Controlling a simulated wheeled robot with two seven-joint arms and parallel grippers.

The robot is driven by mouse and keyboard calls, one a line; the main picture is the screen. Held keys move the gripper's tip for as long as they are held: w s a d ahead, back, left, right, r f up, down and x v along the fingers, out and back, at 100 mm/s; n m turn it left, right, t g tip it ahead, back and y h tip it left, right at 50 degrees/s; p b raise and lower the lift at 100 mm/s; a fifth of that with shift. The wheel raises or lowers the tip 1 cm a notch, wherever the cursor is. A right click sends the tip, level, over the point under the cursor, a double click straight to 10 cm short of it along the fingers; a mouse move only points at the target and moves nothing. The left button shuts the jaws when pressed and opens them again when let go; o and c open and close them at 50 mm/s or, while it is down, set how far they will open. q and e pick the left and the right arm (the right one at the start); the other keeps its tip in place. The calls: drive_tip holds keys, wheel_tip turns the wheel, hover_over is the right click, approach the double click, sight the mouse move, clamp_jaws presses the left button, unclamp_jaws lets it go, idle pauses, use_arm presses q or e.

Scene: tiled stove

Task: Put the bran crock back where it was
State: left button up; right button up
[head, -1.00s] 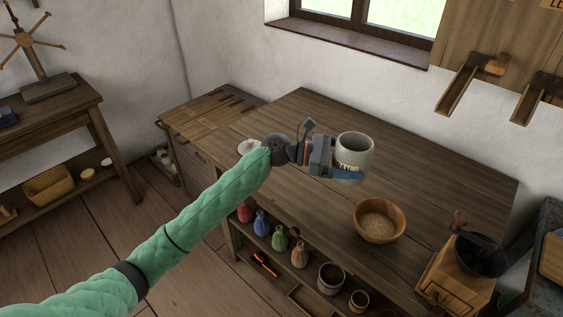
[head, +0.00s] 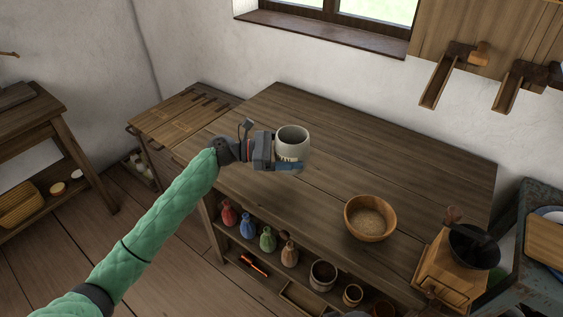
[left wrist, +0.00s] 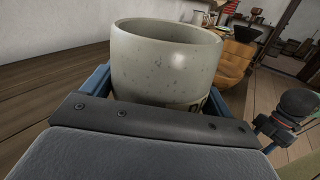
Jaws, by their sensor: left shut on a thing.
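The bran crock (head: 292,139) is a pale grey, speckled pot with dark lettering low on its side, partly hidden. My left gripper (head: 290,165) is shut on it, above the table's left part in the head view. The crock is upright. In the left wrist view the crock (left wrist: 166,62) fills the middle, between the blue fingers. Whether its base touches the tabletop is not clear.
The wooden table (head: 330,125) is mostly bare. A wooden bowl of meal (head: 368,218) and a grinder (head: 462,258) stand at its right. The shelf below holds several coloured bottles (head: 267,240), a pot (head: 323,274) and a smaller one (head: 352,294).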

use_arm(q)
drive_tip(key=a+f, duration=0.1)
drive_tip(key=w+a, duration=0.1)
drive_tip(key=shift+a+f, duration=0.4)
drive_tip(key=shift+f+p, duration=0.55)
drive_tip(key=shift+f, duration=1.4)
use_arm(e)
drive_tip(key=shift+s+d+r, duration=0.2)
drive_tip(key=shift+d+r, duration=0.2)
drive_tip(key=shift+r, duration=0.1)
drive_tip(key=shift+s+d+r, duration=0.2)
drive_tip(key=shift+d+r, duration=0.2)
drive_tip(key=shift+r, duration=0.1)
use_arm(q)
drive_tip(key=shift+f, duration=0.1)
use_arm(e)
drive_tip(key=shift+w+a+f, duration=0.1)
use_arm(q)
drive_tip(key=o, duration=1.2)
